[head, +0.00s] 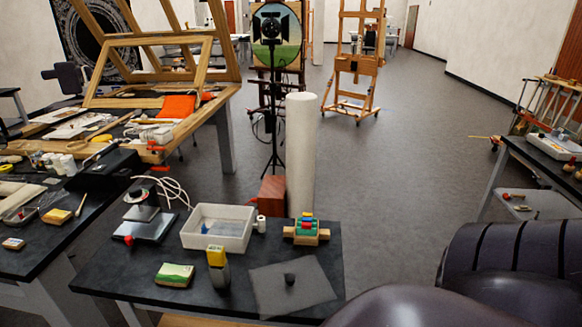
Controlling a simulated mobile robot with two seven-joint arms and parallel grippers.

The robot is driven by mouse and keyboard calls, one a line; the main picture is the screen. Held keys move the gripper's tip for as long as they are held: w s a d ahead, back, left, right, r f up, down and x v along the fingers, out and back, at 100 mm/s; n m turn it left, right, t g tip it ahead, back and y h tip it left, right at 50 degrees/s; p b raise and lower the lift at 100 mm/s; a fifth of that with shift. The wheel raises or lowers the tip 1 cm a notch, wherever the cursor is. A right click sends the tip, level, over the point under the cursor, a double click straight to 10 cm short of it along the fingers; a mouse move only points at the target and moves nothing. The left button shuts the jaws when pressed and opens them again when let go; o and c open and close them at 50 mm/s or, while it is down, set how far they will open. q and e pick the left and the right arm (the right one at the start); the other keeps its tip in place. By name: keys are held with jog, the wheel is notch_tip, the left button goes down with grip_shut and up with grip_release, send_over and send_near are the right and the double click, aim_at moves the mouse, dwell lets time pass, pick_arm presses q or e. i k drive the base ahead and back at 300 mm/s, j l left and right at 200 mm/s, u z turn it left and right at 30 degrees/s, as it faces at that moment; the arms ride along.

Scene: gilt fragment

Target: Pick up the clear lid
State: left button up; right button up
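A flat, see-through grey square (262,290) with a small dark knob (290,278) in its middle looks like the clear lid. It lies at the front right of the small dark table (120,270) in the head view, set at a slight angle. Nothing rests on it except its own knob. Its right corner lies close to the table's right edge. Neither of my grippers is in view. Dark, rounded parts at the bottom right appear to be my own arm, to the right of the lid and apart from it in the picture.
A white bin (188,237), a yellow-topped bottle (217,262), a small green painted block (175,275), a white spool and a wooden holder with coloured pieces (306,232) stand near the lid. A tall white roll (300,150) rises behind the table. Open floor (400,190) lies to the right.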

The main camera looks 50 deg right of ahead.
aim_at(284, 289)
jog(key=z, duration=1.6)
